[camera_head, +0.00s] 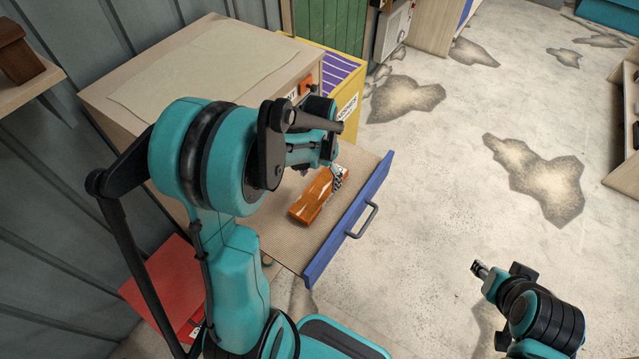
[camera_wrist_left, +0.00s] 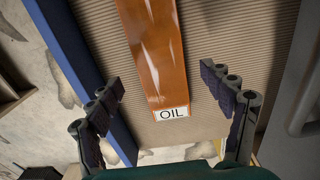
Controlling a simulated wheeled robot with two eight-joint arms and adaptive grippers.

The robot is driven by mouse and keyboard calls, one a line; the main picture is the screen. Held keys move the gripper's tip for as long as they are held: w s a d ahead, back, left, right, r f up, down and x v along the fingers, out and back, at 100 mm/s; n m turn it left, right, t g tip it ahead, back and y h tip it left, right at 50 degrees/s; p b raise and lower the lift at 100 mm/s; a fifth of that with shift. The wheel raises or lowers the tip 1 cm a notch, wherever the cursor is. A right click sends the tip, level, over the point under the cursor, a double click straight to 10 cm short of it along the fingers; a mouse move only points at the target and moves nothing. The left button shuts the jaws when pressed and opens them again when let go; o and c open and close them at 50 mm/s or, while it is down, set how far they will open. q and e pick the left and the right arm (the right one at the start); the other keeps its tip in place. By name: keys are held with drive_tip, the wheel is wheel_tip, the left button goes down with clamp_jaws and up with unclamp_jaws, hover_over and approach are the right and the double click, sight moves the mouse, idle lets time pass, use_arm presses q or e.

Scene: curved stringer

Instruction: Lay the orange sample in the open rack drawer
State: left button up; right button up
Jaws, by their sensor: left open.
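The orange sample (camera_head: 313,196) is a glossy orange block lying on the ribbed floor of the open rack drawer (camera_head: 275,232), near its blue front. In the left wrist view the sample (camera_wrist_left: 156,45) carries a white label reading OIL. My left gripper (camera_head: 338,175) is just above the sample's far end in the head view. In the left wrist view its two fingers (camera_wrist_left: 168,108) are spread wide on either side of the sample's labelled end, with visible gaps. Part of the drawer is hidden behind my left arm. My right gripper (camera_head: 479,268) is at the lower right, away from the drawer.
The wooden cabinet top (camera_head: 205,75) with a beige sheet stands behind the drawer. A yellow bin (camera_head: 348,110) with purple slats stands beyond it. A red panel (camera_head: 168,285) lies at the lower left. The stained concrete floor right of the drawer is clear.

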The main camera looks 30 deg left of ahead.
sight(320, 190)
use_arm(q)
wheel_tip(320, 190, up, 7)
drive_tip(key=p, duration=0.1)
drive_tip(key=s+d+r+n+t, duration=0.1)
drive_tip(key=s+d+r+t, duration=0.6)
drive_tip(key=s+d, duration=0.3)
drive_tip(key=shift+s, duration=0.55)
wheel_tip(320, 190, down, 6)
drive_tip(key=b, duration=0.6)
drive_tip(key=shift+f, duration=0.25)
